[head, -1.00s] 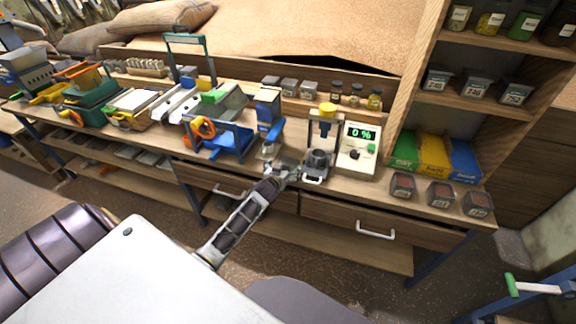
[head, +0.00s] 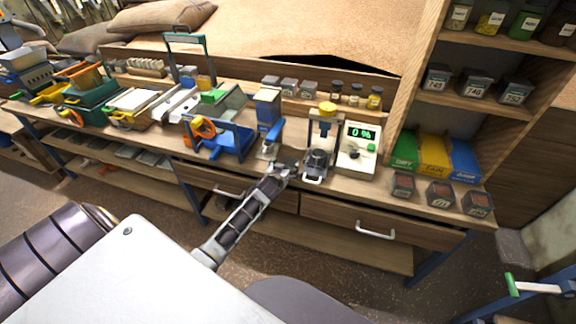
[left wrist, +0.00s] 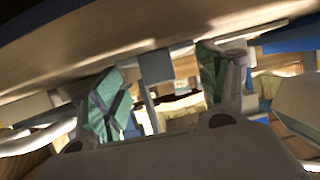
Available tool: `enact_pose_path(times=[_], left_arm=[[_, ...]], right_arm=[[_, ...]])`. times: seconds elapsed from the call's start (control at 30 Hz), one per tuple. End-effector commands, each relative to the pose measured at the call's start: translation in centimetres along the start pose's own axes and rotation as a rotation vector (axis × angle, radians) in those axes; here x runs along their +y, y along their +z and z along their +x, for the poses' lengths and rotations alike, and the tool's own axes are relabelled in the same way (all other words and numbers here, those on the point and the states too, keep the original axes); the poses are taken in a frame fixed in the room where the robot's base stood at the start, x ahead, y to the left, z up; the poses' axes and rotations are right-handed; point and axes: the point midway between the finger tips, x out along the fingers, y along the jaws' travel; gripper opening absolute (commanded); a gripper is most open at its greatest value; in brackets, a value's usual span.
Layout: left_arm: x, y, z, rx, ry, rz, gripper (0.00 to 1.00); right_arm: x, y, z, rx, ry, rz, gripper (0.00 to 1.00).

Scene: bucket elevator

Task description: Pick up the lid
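My left gripper (head: 285,168) reaches over the front edge of the bench, just left of a small press stand with a yellow knob (head: 327,108). I cannot tell for sure which thing is the lid. In the left wrist view my left gripper (left wrist: 162,92) shows two green-padded fingers held wide apart. I see nothing clearly clamped between them. My right gripper is not in view.
A meter reading 0 % (head: 358,149) stands right of the stand. A blue dispenser (head: 268,110) and a blue-framed machine with an orange wheel (head: 218,135) stand to the left. Small dark red boxes (head: 440,194) are at the right. Drawers with handles (head: 375,233) lie below the bench top.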

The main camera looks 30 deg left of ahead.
Motion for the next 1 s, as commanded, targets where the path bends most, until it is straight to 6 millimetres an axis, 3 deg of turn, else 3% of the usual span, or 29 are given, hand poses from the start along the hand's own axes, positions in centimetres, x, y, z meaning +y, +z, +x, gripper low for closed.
enact_pose_path(times=[0.13,0.67,1.0], left_arm=[[0.0,0.0,0.0,0.000,0.000,0.000,0.51],[0.0,-0.5,-0.2,0.001,0.000,-0.001,0.50],[0.0,-3.4,-1.4,0.003,0.000,0.000,0.50]], right_arm=[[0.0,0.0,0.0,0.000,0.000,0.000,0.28],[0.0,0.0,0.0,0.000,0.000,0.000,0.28],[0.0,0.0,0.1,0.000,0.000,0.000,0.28]])
